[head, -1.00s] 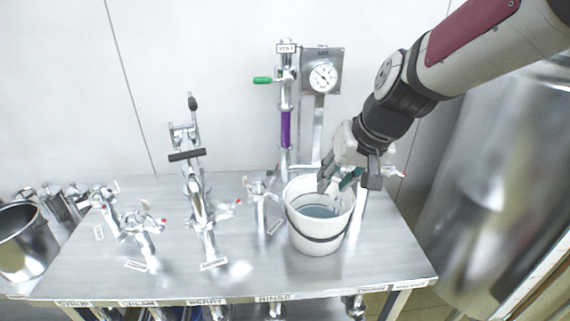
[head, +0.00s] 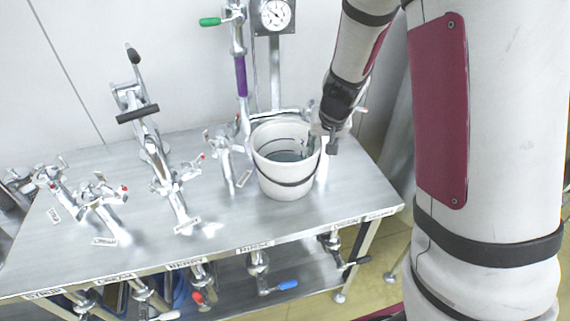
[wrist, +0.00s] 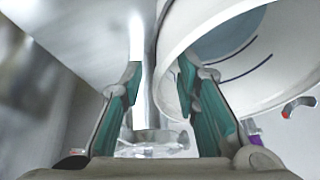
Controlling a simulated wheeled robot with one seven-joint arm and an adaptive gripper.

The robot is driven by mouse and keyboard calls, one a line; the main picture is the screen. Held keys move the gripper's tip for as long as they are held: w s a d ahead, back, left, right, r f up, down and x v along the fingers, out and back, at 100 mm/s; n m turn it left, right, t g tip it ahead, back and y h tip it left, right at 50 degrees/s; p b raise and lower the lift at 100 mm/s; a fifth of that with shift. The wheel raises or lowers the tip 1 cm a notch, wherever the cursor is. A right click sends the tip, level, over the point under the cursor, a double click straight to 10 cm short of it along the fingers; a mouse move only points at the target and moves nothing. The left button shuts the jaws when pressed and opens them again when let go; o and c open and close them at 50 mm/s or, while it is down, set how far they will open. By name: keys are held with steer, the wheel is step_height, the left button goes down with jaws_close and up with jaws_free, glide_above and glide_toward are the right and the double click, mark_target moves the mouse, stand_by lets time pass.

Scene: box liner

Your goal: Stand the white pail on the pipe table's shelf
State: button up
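The white pail (head: 286,180) stands upright on the steel top of the pipe table (head: 345,205), with bluish liquid or a blue-grey bottom inside and a dark band around it. My gripper (head: 321,146) is at the pail's right rim, with one finger seemingly inside and the other outside. In the wrist view the fingers of my gripper (wrist: 160,85) are spread apart, and the pail (wrist: 180,45) fills the upper right, its rim by the right finger. Whether a finger touches the wall I cannot tell. The table's lower shelf (head: 240,300) shows partly below the top.
Pipe fittings with valves (head: 150,150) stand left of the pail. A pipe with a purple sleeve (head: 241,76) and a gauge (head: 276,14) rise behind it. Valves with red and blue handles (head: 285,286) hang under the front edge, above the shelf.

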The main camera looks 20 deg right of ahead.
steer(key=shift+b+x, duration=0.85)
steer(key=shift+x, duration=2.6)
steer(key=shift+s, duration=0.15)
steer(key=shift+c, duration=0.3)
